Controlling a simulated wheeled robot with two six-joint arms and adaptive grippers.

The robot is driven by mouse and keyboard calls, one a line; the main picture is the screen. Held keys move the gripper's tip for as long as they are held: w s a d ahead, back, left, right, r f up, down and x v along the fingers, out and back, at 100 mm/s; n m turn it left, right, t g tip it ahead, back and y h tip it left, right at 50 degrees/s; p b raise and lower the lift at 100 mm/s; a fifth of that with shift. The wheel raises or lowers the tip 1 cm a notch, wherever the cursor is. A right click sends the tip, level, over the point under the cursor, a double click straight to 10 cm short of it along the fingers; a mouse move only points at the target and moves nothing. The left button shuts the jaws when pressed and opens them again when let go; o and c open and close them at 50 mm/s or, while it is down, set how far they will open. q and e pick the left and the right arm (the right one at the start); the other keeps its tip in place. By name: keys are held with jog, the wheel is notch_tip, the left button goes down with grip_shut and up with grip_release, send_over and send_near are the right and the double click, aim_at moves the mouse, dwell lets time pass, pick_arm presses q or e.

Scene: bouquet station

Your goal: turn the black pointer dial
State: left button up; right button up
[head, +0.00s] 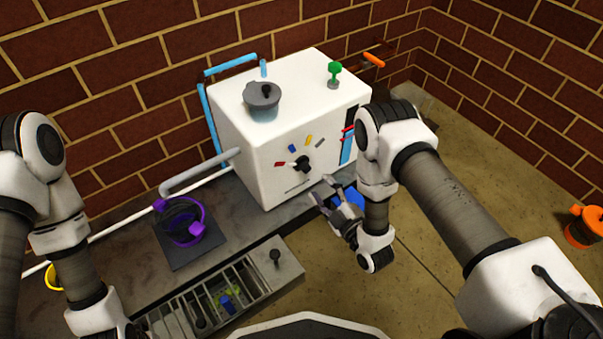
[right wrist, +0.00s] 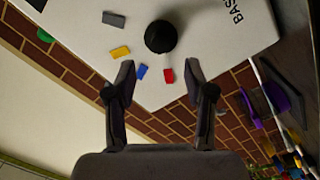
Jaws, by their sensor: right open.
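The black pointer dial (head: 302,163) is on the front face of a white box machine (head: 240,135). Red, blue, yellow and grey marks fan around it. In the right wrist view the dial (right wrist: 160,37) is a round black knob beyond my fingertips, with the red mark (right wrist: 169,75) between the fingers. I cannot tell exactly where its pointer aims. My right gripper (head: 321,190) is open and empty, in front of the machine, below and right of the dial and apart from it. My left arm shows at the left; its gripper is out of the picture.
A lidded grey pot (head: 263,100) and a green knob (head: 334,73) are on the machine's top. A purple ringed holder (head: 182,222) stands left of it. A slotted tray (head: 215,300) lies in front. An orange-topped object (head: 583,226) stands far right.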

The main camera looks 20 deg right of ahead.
aim_at(308, 171)
jog(key=b+x, duration=0.2)
jog(key=x, duration=0.1)
jog(key=b+x, duration=0.2)
jog(key=x, duration=0.2)
jog(key=shift+w+f, duration=0.2)
jog(key=shift+f, duration=0.05)
jog(key=shift+w+r, duration=0.1)
grip_shut()
